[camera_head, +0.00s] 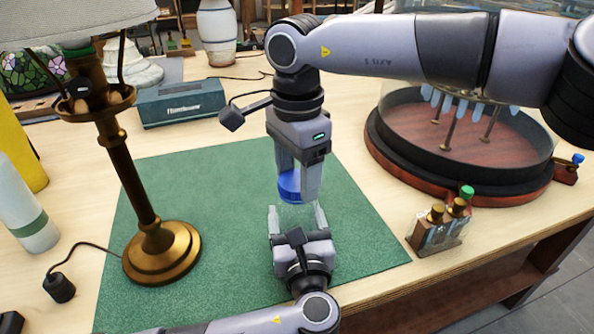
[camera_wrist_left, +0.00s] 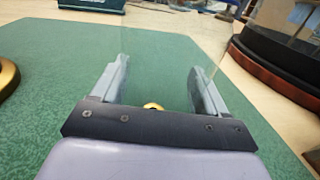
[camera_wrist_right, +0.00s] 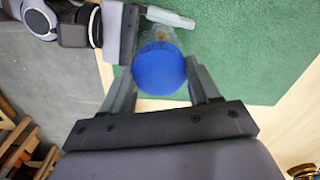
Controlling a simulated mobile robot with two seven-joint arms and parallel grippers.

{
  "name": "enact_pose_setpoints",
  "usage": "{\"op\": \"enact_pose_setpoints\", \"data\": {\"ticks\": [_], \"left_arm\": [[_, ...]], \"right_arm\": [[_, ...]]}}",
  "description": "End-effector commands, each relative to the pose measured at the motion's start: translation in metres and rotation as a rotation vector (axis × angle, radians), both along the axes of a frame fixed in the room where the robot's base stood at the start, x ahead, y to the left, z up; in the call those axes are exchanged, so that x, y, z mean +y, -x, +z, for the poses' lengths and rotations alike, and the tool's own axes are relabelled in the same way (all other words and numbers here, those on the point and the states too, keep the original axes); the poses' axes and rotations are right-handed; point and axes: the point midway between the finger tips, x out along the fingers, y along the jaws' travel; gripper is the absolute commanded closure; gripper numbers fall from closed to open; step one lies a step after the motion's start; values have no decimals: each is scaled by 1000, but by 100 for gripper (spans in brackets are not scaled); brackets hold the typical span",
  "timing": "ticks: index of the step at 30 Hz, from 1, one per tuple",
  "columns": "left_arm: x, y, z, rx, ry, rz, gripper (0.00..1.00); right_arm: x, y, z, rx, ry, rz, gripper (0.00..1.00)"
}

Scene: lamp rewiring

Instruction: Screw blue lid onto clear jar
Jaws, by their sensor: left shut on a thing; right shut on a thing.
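The blue lid (camera_head: 290,186) is between the fingers of my right gripper (camera_head: 298,188), which points down from above. In the right wrist view the lid (camera_wrist_right: 159,69) shows as a round blue disc between the two fingers. The clear jar (camera_head: 296,215) is below it, between the fingers of my left gripper (camera_head: 297,222). In the left wrist view the jar (camera_wrist_left: 160,75) shows only as a faint transparent shape. Something small and gold (camera_wrist_left: 153,106) shows low in it. The lid is over the jar's top; I cannot tell if they touch.
A green mat (camera_head: 215,190) covers the middle of the wooden table. A brass lamp (camera_head: 160,250) stands at the left. A round glass case (camera_head: 455,180) and a small bottle rack (camera_head: 437,237) stand at the right. A teal box (camera_head: 180,103) lies behind the mat.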

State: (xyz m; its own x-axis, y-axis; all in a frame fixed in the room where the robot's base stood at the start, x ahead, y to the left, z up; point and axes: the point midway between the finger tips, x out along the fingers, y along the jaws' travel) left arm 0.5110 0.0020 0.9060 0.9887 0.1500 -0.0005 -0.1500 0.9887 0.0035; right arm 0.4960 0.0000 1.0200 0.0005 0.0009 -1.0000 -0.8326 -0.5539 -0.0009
Motion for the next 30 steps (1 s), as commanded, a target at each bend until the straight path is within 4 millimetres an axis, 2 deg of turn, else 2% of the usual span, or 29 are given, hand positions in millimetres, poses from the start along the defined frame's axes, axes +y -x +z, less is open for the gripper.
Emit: {"op": "enact_pose_setpoints", "data": {"ticks": [30], "left_arm": [[0, 0, 0, 0, 0, 1, 100]], "right_arm": [[0, 0, -1, 2, 0, -1620, 76]]}}
